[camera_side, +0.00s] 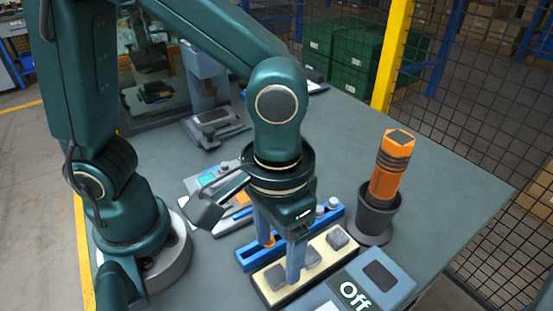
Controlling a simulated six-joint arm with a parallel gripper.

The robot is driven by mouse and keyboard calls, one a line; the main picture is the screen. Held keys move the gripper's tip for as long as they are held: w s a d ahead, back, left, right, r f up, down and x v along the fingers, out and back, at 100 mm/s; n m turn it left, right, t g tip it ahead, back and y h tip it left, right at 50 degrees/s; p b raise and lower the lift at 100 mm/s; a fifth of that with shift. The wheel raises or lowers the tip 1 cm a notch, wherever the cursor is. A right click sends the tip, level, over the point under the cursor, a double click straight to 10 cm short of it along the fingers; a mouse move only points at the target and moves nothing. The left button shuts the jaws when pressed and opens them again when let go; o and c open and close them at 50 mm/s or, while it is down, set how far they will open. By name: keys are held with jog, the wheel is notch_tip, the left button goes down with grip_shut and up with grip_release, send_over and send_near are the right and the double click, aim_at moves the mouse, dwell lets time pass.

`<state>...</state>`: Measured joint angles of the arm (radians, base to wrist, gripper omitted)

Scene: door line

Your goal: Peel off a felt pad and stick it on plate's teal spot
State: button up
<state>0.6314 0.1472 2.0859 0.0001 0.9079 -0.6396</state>
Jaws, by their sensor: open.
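Several dark grey felt pads sit on a cream backing strip (263,285) at the front of the table; one pad (337,238) is at its right end and another pad (275,276) at its left. My gripper (280,262) points down over the strip, its two blue-grey fingers apart. The nearer finger reaches down among the pads; whether it touches one I cannot tell. The other finger is over the blue rail behind. A light grey plate (190,185) with a teal spot (207,181) lies further back left, partly hidden by my arm.
A blue rail fixture (246,262) lies directly behind the strip. A black cup (377,213) holds an orange tool (392,163) at the right. A box marked Off (355,294) stands at the front. The table's right side is clear, with mesh fencing beyond.

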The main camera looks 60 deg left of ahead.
aim_at(277, 274)
jog(key=shift+f, duration=2.55)
grip_shut()
jog(key=c, duration=0.9)
grip_release()
grip_shut()
jog(key=shift+r, duration=0.25)
jog(key=shift+r, duration=2.95)
